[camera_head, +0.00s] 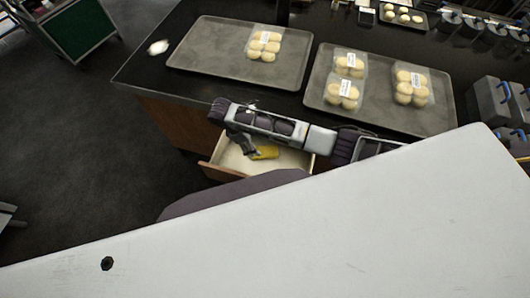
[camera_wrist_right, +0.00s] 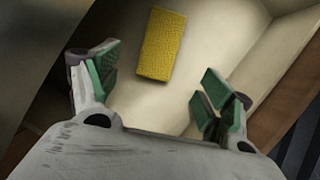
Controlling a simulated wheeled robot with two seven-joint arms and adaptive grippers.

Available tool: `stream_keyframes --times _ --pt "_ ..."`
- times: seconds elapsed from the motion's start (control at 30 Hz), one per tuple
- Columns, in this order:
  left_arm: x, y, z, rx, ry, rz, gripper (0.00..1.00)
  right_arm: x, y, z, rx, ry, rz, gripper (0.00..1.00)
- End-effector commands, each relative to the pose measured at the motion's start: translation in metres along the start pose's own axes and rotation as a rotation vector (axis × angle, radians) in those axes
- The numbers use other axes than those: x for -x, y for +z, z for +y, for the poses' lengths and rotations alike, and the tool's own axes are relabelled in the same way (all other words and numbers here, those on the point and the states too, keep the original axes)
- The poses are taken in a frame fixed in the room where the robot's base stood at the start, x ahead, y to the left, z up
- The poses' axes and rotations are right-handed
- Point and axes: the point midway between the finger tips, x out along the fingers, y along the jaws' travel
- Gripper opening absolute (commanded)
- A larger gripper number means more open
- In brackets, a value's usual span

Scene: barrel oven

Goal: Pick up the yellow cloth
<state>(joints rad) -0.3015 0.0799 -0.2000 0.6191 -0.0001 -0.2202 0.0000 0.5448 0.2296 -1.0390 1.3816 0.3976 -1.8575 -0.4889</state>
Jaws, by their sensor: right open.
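The yellow cloth (camera_head: 265,153) lies in an open drawer (camera_head: 225,155) below the counter. In the right wrist view the cloth (camera_wrist_right: 162,45) is a flat yellow rectangle on the drawer's pale floor, ahead of the fingertips. My right gripper (camera_head: 247,148) reaches into the drawer beside the cloth. In the right wrist view my right gripper (camera_wrist_right: 158,82) is open, its green-padded fingers wide apart with nothing between them. The cloth lies beyond the gap between the fingers, apart from them. My left gripper is not in view.
The dark counter (camera_head: 160,75) above the drawer bears two grey trays (camera_head: 210,50) (camera_head: 385,105) with packs of round buns (camera_head: 264,45). A small white item (camera_head: 158,47) lies at the counter's left. Grey containers (camera_head: 495,100) stand at the right. The drawer walls (camera_wrist_right: 255,65) are close to my right gripper.

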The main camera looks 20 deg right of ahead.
Motion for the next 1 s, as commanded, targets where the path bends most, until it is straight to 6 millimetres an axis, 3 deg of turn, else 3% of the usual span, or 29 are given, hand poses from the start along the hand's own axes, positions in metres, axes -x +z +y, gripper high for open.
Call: stream_keyframes --times 0.3,0.77,1.0 --pt "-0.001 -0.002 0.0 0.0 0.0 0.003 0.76 -0.036 0.0 0.0 0.0 0.0 -0.001 0.8" --pt "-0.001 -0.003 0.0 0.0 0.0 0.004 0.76 -0.04 0.0 0.0 0.001 0.001 0.0 0.8" --pt "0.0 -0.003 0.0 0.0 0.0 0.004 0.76 -0.057 0.002 0.0 0.0 0.0 -0.002 0.8"
